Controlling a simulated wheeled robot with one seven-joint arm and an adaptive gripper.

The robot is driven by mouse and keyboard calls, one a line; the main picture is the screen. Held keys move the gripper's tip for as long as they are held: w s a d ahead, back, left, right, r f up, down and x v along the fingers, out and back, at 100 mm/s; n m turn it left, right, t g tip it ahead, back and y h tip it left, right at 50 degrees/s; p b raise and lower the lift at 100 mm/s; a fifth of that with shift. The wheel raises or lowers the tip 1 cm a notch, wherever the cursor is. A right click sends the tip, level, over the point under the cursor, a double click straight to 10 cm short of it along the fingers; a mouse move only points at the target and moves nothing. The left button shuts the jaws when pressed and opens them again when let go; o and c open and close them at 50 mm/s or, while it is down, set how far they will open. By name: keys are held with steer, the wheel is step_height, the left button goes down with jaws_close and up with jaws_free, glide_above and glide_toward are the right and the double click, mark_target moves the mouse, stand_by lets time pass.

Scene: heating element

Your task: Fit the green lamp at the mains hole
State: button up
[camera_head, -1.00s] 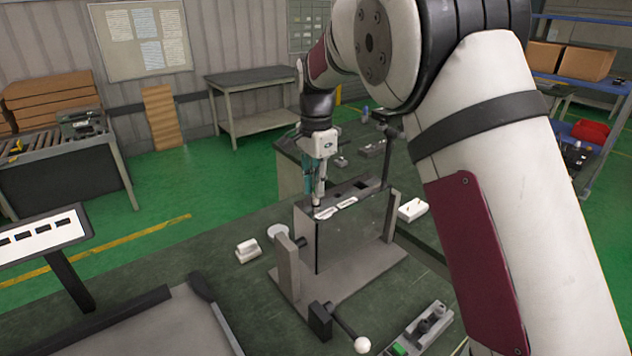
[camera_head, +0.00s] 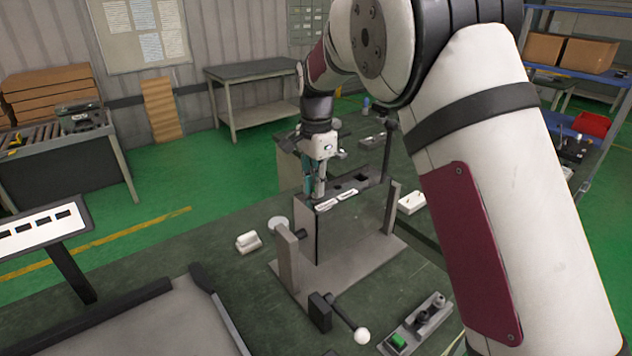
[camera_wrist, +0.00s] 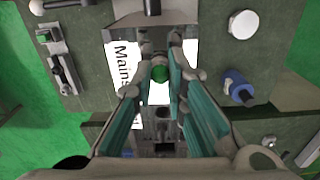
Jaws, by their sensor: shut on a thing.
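My gripper (camera_head: 314,190) is shut on the green lamp (camera_wrist: 159,73), which shows between the fingertips in the wrist view. In the head view my gripper is at the left end of the top of the grey box (camera_head: 360,230), close beside its white labels. One label (camera_wrist: 122,85) reads "Mains" in the wrist view and lies just left of the lamp. The mains hole is hidden under the lamp and fingers, so I cannot tell whether the lamp is in it. The lamp is hidden in the head view.
The box sits in a stand with upright posts and a ball-ended lever (camera_head: 362,336). A tray (camera_head: 415,325) with a green part and black knobs lies in front. A white block (camera_head: 248,241) lies left. A blue-capped part (camera_wrist: 236,82) shows in the wrist view.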

steer(key=shift+f, duration=0.15)
steer(key=o, duration=0.8)
steer(key=shift+o, duration=0.2)
step_height(320, 180, up, 12)
